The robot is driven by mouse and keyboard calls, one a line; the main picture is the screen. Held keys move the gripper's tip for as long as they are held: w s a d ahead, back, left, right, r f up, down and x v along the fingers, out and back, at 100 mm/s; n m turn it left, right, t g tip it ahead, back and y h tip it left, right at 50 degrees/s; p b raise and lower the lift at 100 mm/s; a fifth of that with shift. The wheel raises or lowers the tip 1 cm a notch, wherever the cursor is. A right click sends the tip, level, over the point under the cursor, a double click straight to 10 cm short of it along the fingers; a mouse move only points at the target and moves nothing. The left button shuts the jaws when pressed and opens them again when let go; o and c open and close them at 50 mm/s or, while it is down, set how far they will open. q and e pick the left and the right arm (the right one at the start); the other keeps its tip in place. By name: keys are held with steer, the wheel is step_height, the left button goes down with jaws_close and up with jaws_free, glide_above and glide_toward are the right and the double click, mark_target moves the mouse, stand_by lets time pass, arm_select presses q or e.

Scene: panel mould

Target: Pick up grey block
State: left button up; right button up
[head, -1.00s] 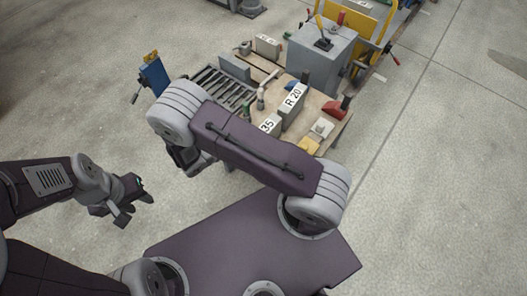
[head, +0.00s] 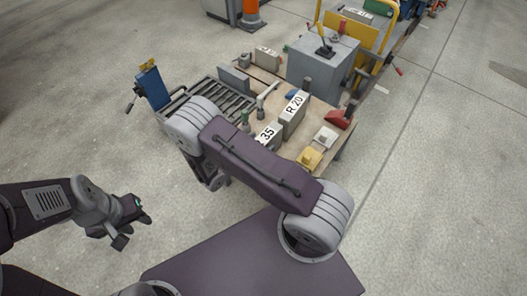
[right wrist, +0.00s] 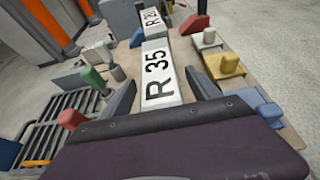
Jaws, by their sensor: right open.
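A plain grey block (head: 234,78) stands at the back of the worktop, beside the slatted rack. Two lettered grey blocks with white labels stand nearer: R 35 (head: 267,134), partly hidden by my right arm, and R 20 (head: 294,112) behind it. In the right wrist view, R 35 (right wrist: 158,75) lies between the two spread fingers of my right gripper (right wrist: 162,92), with R 20 (right wrist: 152,22) beyond; I cannot tell whether the fingers touch it. In the head view the right gripper is hidden. My left gripper (head: 131,231) is open and empty, away from the table.
A yellow piece (head: 311,158), a white piece (head: 325,138) and a red piece (head: 338,119) stand right of the blocks. A slatted rack (head: 222,102) is on the left. A large grey box (head: 318,68) stands behind. Floor to the right is clear.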

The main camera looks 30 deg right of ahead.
steer(key=shift+w+d, duration=0.15)
steer(key=shift+d, duration=0.15)
jaws_close()
